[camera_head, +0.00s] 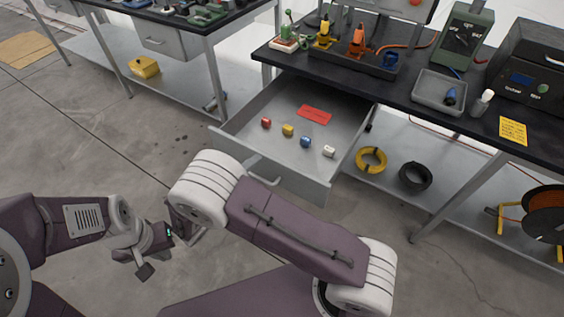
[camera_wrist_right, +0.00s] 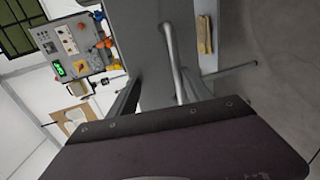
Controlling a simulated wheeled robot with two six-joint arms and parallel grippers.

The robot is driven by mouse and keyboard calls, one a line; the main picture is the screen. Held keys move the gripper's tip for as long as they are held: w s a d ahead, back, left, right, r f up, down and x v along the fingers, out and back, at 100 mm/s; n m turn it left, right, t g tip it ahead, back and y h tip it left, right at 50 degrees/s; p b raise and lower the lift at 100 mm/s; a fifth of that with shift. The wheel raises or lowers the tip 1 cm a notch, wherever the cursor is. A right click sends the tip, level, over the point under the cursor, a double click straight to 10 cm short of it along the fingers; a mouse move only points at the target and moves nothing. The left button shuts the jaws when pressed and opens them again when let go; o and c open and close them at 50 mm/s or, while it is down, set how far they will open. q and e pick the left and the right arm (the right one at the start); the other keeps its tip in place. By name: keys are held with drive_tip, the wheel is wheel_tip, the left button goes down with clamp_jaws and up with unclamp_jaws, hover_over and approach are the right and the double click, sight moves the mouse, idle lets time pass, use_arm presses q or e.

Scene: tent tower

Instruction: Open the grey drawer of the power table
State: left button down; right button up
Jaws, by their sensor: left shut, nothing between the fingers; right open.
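The grey drawer (camera_head: 232,146) of the black-topped power table (camera_head: 400,92) is pulled well out. Its bar handle (camera_head: 262,178) is partly covered by my right arm. My left gripper (camera_head: 188,224) is shut and empty over the floor, left of my right arm and apart from the drawer.
The drawer holds a red label (camera_head: 314,114) and several small coloured pieces. A yellow coil (camera_head: 371,160) and a black coil (camera_head: 415,176) lie on the lower shelf. Another table with a shut drawer (camera_head: 165,41) stands at upper left. Floor between the tables is clear.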

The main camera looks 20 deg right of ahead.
sight(268, 159)
drive_tip(key=o, duration=0.9)
drive_tip(key=r, duration=0.1)
drive_tip(key=s+d+r+p, duration=0.1)
drive_tip(key=d+r, duration=0.1)
drive_tip(key=r, duration=0.1)
drive_tip(key=shift+s, duration=0.35)
drive_tip(key=shift+c, duration=0.2)
drive_tip(key=shift+o, duration=0.3)
drive_tip(key=s+d+r+p, duration=0.2)
drive_tip(key=d, duration=0.1)
drive_tip(key=shift+s+d+r, duration=0.1)
drive_tip(key=shift+s+d, duration=0.05)
drive_tip(key=shift+s, duration=0.2)
drive_tip(key=shift+s+d+r, duration=0.5)
drive_tip(key=shift+s+d, duration=0.05)
drive_tip(key=shift+s, duration=0.25)
drive_tip(key=c, duration=1.1)
drive_tip(key=shift+o, duration=0.2)
drive_tip(key=shift+s+d+r+p, duration=0.2)
drive_tip(key=shift+s+d+r, duration=0.15)
drive_tip(key=shift+s, duration=0.2)
drive_tip(key=shift+s+d+r+p, duration=0.15)
drive_tip(key=shift+s+d+r, duration=0.05)
drive_tip(key=shift+s+d, duration=0.25)
drive_tip(key=shift+d, duration=0.15)
use_arm(q)
drive_tip(key=r, duration=0.5)
drive_tip(key=shift+s, duration=0.25)
use_arm(e)
drive_tip(key=shift+s, duration=0.1)
